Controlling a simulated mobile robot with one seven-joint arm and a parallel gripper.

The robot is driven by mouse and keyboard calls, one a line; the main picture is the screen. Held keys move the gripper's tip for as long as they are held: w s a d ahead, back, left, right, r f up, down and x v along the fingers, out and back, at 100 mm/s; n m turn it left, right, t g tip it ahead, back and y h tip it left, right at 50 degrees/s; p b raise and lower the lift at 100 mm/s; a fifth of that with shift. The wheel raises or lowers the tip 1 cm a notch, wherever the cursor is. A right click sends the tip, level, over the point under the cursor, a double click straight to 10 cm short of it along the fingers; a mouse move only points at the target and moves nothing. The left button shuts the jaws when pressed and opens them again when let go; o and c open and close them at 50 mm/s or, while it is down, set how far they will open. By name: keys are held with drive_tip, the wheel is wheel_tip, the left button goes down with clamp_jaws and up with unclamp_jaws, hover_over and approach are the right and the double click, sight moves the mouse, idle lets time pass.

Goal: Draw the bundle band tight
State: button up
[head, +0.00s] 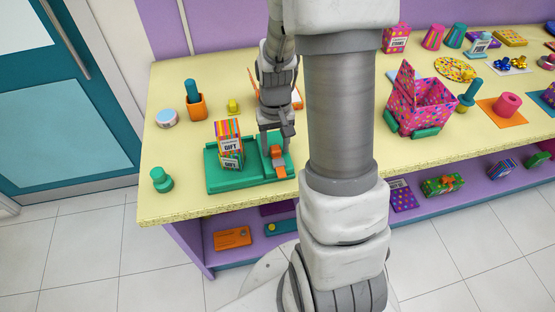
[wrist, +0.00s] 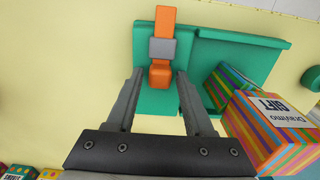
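A green stand (head: 215,178) lies near the table's front edge; it also shows in the wrist view (wrist: 235,48). A stack of striped gift cards or boxes (head: 229,135) labelled GIFT stands on it; it shows at the right of the wrist view (wrist: 262,140). An orange band (wrist: 164,22) runs through a grey buckle (wrist: 163,49) on the green part beside the stack and ends in a thicker orange tab (wrist: 160,75). My gripper (wrist: 159,80) is open, its fingertips on either side of the tab, with gaps visible. Whether the band circles the stack is unclear.
A green knobbed object (head: 161,180) stands left of the stand. An orange cup (head: 196,106) and a small yellow item (head: 233,106) are behind it. A pink patterned box (head: 420,103) stands to the right.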

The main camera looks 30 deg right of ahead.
clamp_jaws()
drive_tip(key=shift+w+d, duration=0.2)
drive_tip(key=shift+w, duration=0.45)
drive_tip(key=shift+w+d, duration=0.2)
drive_tip(key=shift+w, duration=0.5)
drive_tip(key=shift+w+d, duration=0.2)
drive_tip(key=shift+w, duration=0.6)
drive_tip(key=shift+w+d, duration=0.1)
drive_tip(key=shift+w, duration=0.1)
drive_tip(key=shift+o, duration=1.4)
unclamp_jaws()
drive_tip(key=shift+s, duration=0.1)
drive_tip(key=shift+r, duration=0.1)
